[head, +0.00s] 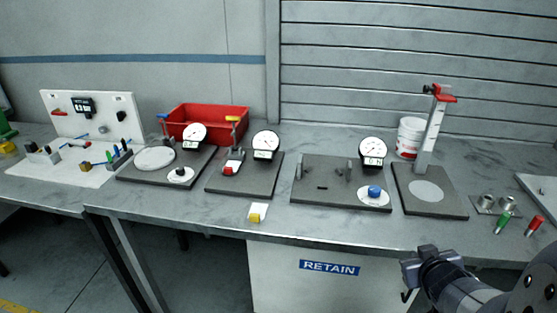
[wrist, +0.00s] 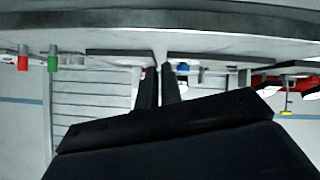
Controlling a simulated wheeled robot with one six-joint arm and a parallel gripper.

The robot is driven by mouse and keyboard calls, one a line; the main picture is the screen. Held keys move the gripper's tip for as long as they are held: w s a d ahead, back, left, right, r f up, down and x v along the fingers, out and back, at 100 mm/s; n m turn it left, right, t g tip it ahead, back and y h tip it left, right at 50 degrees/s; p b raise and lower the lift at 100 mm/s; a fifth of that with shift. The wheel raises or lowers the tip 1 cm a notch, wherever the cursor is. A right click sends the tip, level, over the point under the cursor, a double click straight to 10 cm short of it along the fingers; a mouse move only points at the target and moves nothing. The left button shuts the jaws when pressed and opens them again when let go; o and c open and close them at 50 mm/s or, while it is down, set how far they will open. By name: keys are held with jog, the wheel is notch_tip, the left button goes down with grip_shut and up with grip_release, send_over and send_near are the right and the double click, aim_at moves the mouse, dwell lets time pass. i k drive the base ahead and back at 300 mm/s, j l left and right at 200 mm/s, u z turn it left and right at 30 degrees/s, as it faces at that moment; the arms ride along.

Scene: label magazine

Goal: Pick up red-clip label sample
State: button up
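A small red clip (head: 229,169) on a white piece sits on the dark plate with a dial gauge (head: 266,140), left of the table's middle. It looks like the red-clip label sample, but it is small in the picture. My gripper (head: 407,281) is in front of the table's right part, well to the right of the sample and apart from it. In the wrist view my gripper (wrist: 160,70) shows two dark fingers with a narrow light gap and nothing between them. The red-clip sample cannot be made out clearly there.
A yellow-clip label (head: 255,213) lies near the front edge. A blue piece (head: 375,190) sits on a white disc at another gauge plate. A tall stand (head: 430,135), white bucket (head: 410,135) and red bin (head: 208,119) stand behind. Green (head: 503,221) and red (head: 535,225) cylinders are at right.

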aim_at(231, 165)
jog(key=i+j, duration=0.15)
jog(key=j, duration=0.35)
jog(key=i+j+z, duration=0.1)
jog(key=j, duration=0.45)
jog(key=i+j, duration=0.2)
jog(key=j, duration=0.3)
jog(key=i+j+z, duration=0.1)
jog(key=j, duration=0.45)
jog(key=i+j, duration=0.15)
jog(key=j, duration=0.35)
jog(key=i+j+z, duration=0.1)
jog(key=j, duration=0.45)
